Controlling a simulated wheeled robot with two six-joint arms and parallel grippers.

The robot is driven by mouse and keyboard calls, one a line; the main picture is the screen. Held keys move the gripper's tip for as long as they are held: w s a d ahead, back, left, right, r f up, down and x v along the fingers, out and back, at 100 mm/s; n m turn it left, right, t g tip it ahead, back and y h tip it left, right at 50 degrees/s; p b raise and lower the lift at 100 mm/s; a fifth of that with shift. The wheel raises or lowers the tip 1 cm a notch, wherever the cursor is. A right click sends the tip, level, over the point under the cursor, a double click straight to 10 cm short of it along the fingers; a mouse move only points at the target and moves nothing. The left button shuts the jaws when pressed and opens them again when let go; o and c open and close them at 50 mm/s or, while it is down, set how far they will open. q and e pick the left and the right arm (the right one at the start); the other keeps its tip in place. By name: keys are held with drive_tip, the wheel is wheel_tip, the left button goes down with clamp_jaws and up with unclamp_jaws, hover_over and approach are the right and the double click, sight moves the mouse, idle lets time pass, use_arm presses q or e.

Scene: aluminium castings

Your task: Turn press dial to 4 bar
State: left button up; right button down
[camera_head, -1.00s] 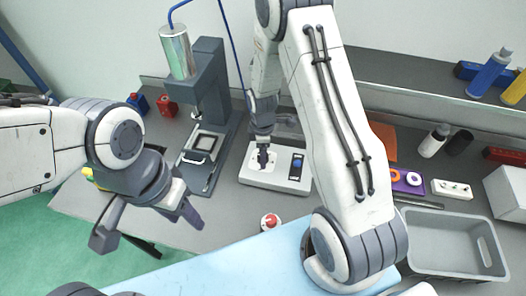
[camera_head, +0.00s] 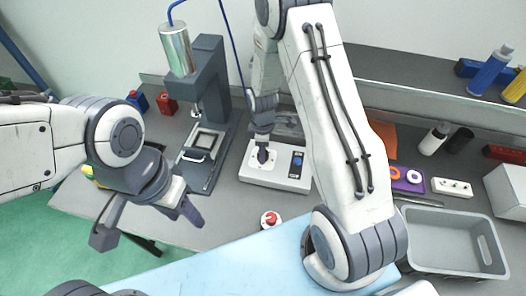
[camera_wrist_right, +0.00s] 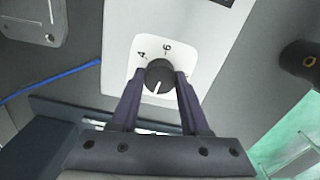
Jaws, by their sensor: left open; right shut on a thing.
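The press dial (camera_wrist_right: 159,76) is a round black knob with a white pointer line, on a white plate marked 4 and 6. In the right wrist view the line points toward the bottom of the picture, away from both numbers. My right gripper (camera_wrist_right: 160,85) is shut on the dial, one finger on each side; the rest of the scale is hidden. In the head view my right gripper (camera_head: 263,154) is on the pale control box (camera_head: 283,178), beside the press (camera_head: 211,90). My left gripper (camera_head: 148,220) is open and empty, left of the table's front.
A red button (camera_head: 270,219) stands in front of the control box. A grey bin (camera_head: 440,268), a purple holder (camera_head: 408,186) and bottles (camera_head: 433,140) are on the right. Red and blue blocks (camera_head: 167,104) are behind at the left.

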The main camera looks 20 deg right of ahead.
drive_tip(key=m+b, duration=0.1)
drive_tip(key=m, duration=0.5)
drive_tip(key=m+b, duration=0.1)
drive_tip(key=m, duration=1)
drive_tip(key=shift+b, duration=0.35)
drive_tip(key=m, duration=0.5)
drive_tip(key=shift+m, duration=0.4)
drive_tip(key=shift+c, duration=1.9)
unclamp_jaws()
